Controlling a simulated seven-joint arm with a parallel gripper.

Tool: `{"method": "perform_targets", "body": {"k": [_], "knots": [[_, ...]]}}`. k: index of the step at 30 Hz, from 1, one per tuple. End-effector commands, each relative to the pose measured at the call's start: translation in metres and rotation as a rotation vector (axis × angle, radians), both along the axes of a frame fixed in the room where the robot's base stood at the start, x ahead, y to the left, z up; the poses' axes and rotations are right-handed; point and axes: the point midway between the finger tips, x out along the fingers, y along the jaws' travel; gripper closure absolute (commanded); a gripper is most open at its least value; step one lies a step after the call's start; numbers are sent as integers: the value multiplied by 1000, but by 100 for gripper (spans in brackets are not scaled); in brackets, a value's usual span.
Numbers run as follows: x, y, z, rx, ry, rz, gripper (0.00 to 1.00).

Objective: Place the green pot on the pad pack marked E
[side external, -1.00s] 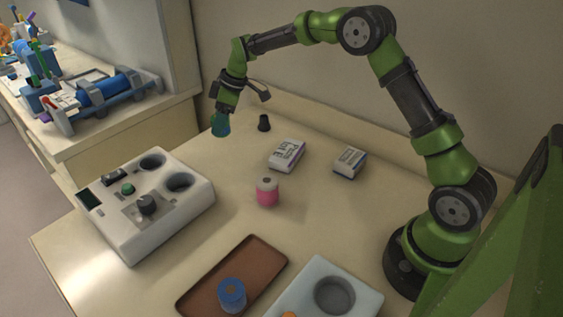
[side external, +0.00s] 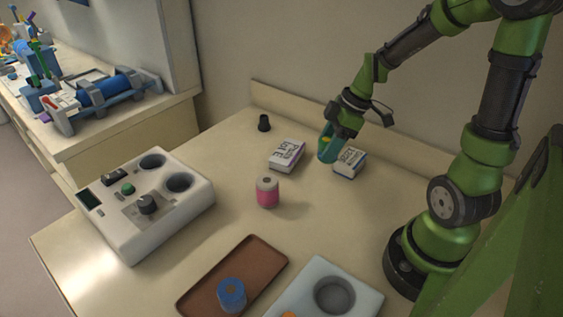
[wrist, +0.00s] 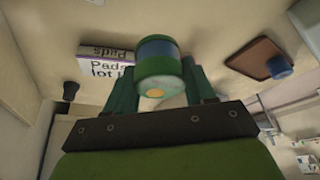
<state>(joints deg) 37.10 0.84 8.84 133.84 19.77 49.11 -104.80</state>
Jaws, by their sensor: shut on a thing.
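My gripper (side external: 334,138) is shut on the green pot (side external: 327,153), which hangs tilted beside the right pad pack. In the wrist view the pot (wrist: 158,66) sits between the fingers, with green and blue bands and a pale end with a yellow spot. The left white pad pack (side external: 287,154) lies flat on the table; a pack with "Pads lot" print also shows in the wrist view (wrist: 104,68). The right white pad pack (side external: 350,163), with a dark blue side, is close to the pot and partly covered by my gripper. I cannot read the letter on either pack.
A pink pot (side external: 268,193) stands in front of the packs. A small black cone (side external: 264,123) stands behind. A brown tray (side external: 262,254) holds a blue pot (side external: 232,294). A white control box (side external: 146,205) is at left, and a pale block with a round well (side external: 370,300) at front.

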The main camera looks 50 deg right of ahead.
Motion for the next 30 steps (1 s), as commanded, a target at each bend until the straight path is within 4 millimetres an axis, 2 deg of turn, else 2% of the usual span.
{"method": "perform_targets", "body": {"k": [1, 3, 7, 21, 25, 30], "knots": [[-9, 6, -6, 3, 7, 23, 77], [-14, 10, -13, 1, 6, 57, 77], [-1, 6, -13, -13, -8, 91, 77], [116, -22, -25, -13, -8, 93, 77], [136, -27, -27, -14, -8, 92, 77], [144, -30, -30, -13, -6, 91, 77]]}}
